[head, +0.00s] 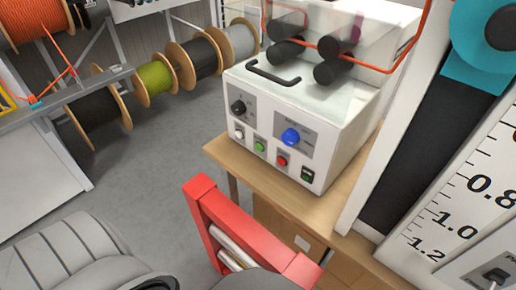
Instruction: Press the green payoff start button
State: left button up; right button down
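A white machine box (345,130) stands on a wooden bench, and its front panel faces me. A small round green button (259,147) sits in the lower row of that panel, between a white button (239,133) and a red button (282,160). A dark switch with a green part (307,174) is at the right end of the row. Above them are a black knob (239,107) and a larger blue knob (290,137). The labels are too small to read. Neither of my grippers shows in the head view, and nothing touches the panel.
A red open holder (205,215) stands in front of the wooden bench (228,155). A black handle (272,73) and rollers (332,71) with an orange cable (375,67) are on the box. Cable reels (155,78) stand behind left. A measuring scale (470,195) is at right. Grey floor (150,175) is clear at left.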

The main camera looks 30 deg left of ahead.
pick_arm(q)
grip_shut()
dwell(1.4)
